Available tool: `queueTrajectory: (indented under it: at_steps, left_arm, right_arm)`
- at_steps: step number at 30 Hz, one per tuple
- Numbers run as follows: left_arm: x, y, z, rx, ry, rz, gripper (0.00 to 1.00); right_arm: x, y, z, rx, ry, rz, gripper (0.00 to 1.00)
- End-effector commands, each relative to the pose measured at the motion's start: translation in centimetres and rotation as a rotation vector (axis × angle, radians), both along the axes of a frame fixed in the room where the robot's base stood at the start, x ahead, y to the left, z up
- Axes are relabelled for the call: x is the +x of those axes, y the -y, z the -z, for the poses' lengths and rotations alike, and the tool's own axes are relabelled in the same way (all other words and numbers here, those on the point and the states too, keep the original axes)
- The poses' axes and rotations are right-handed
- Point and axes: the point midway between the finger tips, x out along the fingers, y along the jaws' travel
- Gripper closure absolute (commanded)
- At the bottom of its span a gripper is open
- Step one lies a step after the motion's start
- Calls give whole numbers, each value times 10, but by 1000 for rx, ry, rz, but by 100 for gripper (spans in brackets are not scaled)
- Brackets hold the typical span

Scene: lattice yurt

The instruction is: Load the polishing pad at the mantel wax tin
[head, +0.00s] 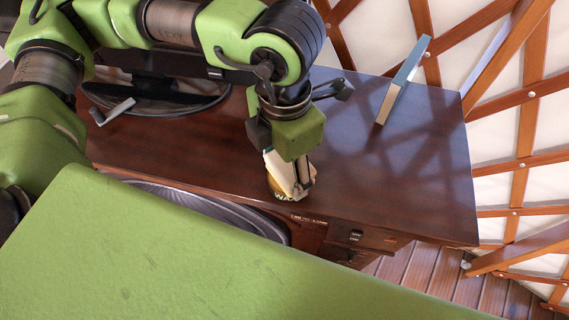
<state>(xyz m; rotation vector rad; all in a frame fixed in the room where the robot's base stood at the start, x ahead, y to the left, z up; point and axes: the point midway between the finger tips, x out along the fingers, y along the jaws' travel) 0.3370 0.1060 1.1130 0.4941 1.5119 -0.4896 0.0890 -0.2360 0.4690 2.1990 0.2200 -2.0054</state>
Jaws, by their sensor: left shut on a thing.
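My left gripper (299,188) reaches down to the dark wooden desk top near its front edge. It is shut on a cream-coloured thing (276,170), which seems to be the polishing pad; the fingers hide part of it. A small rounded thing with a yellowish, patterned surface (280,196) shows at the bottom of the cream thing, at desk level. It may be the wax tin, but I cannot tell, nor whether the two touch. My right gripper is not in view.
A blue-covered book (403,80) stands upright on the dark desk (420,170), to the right and farther back. The desk's right half is otherwise clear. A dark oval thing (160,105) lies at the left. A lattice wall (510,150) closes the right side.

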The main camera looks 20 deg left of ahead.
Motion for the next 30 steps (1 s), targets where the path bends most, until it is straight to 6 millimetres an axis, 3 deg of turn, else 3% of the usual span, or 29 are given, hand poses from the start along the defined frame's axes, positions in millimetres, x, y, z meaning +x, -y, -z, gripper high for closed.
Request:
queueTrajectory:
  at_steps: [24, 30]
  left_arm:
    - [0, 0, -63, 0, 0, 0, 59]
    - [0, 0, -70, 0, -1, 0, 59]
  right_arm:
    - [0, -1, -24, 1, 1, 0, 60]
    - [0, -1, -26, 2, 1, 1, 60]
